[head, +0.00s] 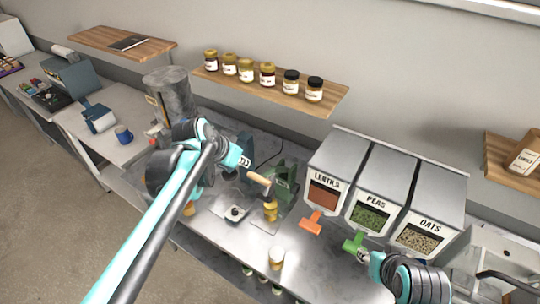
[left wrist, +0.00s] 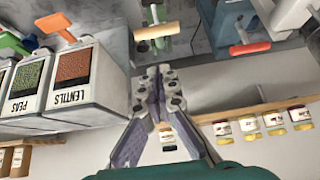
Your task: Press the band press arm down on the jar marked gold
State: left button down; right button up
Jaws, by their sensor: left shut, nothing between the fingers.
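The green band press (head: 284,184) stands on the steel counter. Its arm ends in a pale wooden handle (head: 259,179), which also shows in the left wrist view (left wrist: 157,32). A gold-coloured jar (head: 270,211) stands under the press arm; any marking is too small to read. My left gripper (head: 245,162) is shut and empty, just above and left of the handle, seemingly apart from it. Its shut fingers show in the left wrist view (left wrist: 158,76). My right gripper (head: 363,256) is near the green dispenser lever, and its fingers are too small to judge.
Lentils (head: 327,170), peas (head: 382,187) and oats (head: 430,210) dispensers stand right of the press. An orange lever (head: 311,222) sticks out in front. Another jar (head: 277,258) stands near the counter's front. Several jars line the wooden shelf (head: 270,91) above.

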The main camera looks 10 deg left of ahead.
pick_arm(q)
jog(key=shift+w+d+r, duration=0.15)
jog(key=shift+w+r, duration=0.25)
jog(key=shift+w, duration=0.3)
send_over(262, 175)
jog(key=s, duration=0.2)
jog(key=f, duration=0.8)
jog(key=shift+w+a+f, duration=0.1)
jog(key=shift+a+f, duration=0.05)
jog(key=shift+a, duration=0.2)
jog(key=shift+s+a+f, duration=0.1)
jog(key=shift+s+f, duration=0.05)
jog(key=shift+f, duration=0.5)
jog(key=shift+s+a+f, duration=0.1)
jog(key=shift+f, duration=0.5)
jog(key=shift+s+f+p, duration=0.2)
jog(key=shift+f+p, duration=0.1)
jog(key=shift+f, duration=0.3)
